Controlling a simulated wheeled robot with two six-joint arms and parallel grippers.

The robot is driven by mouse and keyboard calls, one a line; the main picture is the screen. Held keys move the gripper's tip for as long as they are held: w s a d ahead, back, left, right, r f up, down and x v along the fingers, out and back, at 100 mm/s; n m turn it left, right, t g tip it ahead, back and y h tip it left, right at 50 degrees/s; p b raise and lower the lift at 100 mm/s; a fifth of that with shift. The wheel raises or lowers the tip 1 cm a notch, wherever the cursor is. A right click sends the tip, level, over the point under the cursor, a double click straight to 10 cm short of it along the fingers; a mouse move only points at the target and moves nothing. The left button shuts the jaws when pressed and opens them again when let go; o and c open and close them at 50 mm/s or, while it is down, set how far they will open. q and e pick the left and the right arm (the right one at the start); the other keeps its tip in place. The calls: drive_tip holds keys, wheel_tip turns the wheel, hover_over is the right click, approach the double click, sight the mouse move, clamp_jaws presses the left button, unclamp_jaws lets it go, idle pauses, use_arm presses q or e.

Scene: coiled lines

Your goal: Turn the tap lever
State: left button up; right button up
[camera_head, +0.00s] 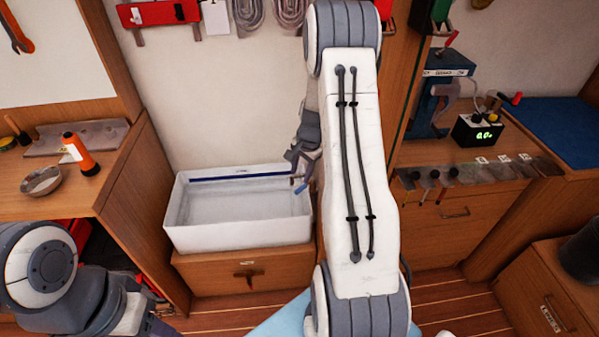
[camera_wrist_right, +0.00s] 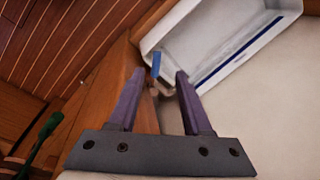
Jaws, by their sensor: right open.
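The tap's blue lever (camera_wrist_right: 156,65) shows in the right wrist view, just beyond and between the fingertips of my right gripper (camera_wrist_right: 160,73). The fingers are apart, and nothing is clamped between them. In the head view the small blue lever (camera_head: 302,188) is at the right end of the white basin (camera_head: 240,231). My right gripper (camera_head: 294,168) is just above and left of it there, partly hidden by my right arm. The tap body is mostly hidden, and I cannot tell whether a finger touches the lever. My left gripper does not show.
The basin stands on a wooden cabinet (camera_head: 225,272) against a pale wall. A left counter holds an orange torch (camera_head: 80,155) and a metal bowl (camera_head: 41,181). A wooden partition (camera_head: 392,75) and a tool counter are right of my arm.

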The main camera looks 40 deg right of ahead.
sight(300, 188)
drive_tip(key=shift+m, duration=0.3)
drive_tip(key=f, duration=0.5)
drive_tip(key=w+d+f, duration=0.1)
drive_tip(key=f, duration=0.1)
drive_tip(key=shift+w+f, duration=0.1)
drive_tip(key=shift+f, duration=0.25)
clamp_jaws()
idle(0.8)
